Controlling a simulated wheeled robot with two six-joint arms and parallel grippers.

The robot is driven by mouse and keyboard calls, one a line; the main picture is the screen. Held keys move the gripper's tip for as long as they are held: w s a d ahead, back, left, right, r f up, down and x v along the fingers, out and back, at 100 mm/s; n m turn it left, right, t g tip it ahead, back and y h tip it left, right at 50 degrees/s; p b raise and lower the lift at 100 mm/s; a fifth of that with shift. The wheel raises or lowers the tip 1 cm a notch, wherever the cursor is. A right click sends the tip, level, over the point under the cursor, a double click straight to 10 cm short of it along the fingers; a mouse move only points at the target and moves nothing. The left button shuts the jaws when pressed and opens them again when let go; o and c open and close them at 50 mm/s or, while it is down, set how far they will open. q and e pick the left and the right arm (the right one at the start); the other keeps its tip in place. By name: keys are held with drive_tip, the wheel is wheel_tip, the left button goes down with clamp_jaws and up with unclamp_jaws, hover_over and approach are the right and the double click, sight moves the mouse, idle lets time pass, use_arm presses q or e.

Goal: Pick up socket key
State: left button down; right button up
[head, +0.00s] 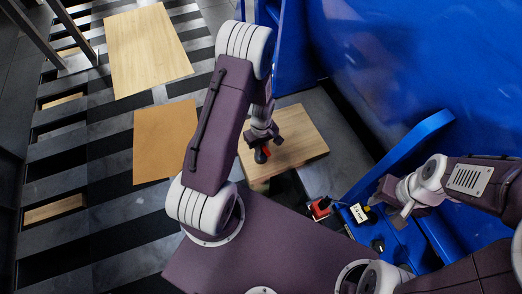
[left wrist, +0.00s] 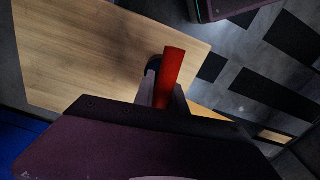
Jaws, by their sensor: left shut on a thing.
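My left gripper (head: 262,147) is above the small wooden table (head: 302,142) in the head view. It is shut on the socket key (head: 266,153), which shows a red part and a dark rounded end. In the left wrist view the red part of the socket key (left wrist: 172,70) stands between the two grey fingers (left wrist: 162,92), with a dark round part behind it. The rest of the key is hidden by the gripper. My right gripper (head: 388,202) is at the right, over the blue structure; I cannot tell its jaw state.
A blue curved bar (head: 405,150) and a large blue wall (head: 430,60) bound the right side. Flat boards (head: 145,48) lie on the striped floor at left.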

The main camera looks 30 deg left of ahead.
idle(0.3)
use_arm(q)
drive_tip(key=r+p, duration=0.3)
drive_tip(key=r, duration=0.2)
drive_tip(key=shift+d, duration=0.2)
drive_tip(key=s+d+r+p, duration=0.3)
drive_tip(key=s+d+r, duration=0.2)
drive_tip(key=d, duration=0.5)
drive_tip(key=shift+r, duration=0.55)
